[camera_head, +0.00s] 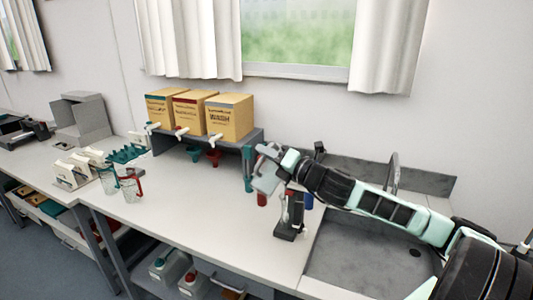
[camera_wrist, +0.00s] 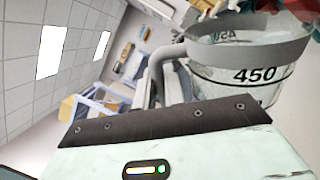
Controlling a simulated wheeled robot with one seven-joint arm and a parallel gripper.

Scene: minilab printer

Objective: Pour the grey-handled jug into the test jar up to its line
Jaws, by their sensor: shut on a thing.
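The grey-handled jug is large in the wrist view (camera_wrist: 235,75). It is clear, with a grey band, a grey handle at its left and a black "450" mark. My gripper (camera_head: 270,172) is shut on it above the bench, left of the sink; the jug is small and hard to make out there. The wrist view is strongly tilted, with ceiling lights at its left. My fingertips and the liquid level are unclear. A dark stand (camera_head: 290,215) is on the bench just below my gripper. I cannot make out the test jar or its line with certainty.
A teal-handled jug (camera_head: 108,179) and a red-handled jug (camera_head: 131,189) stand on the left bench. Yellow wash boxes (camera_head: 229,117) with taps sit on a grey shelf (camera_head: 208,141) behind. The sink (camera_head: 365,255) is under my arm. The front middle bench is clear.

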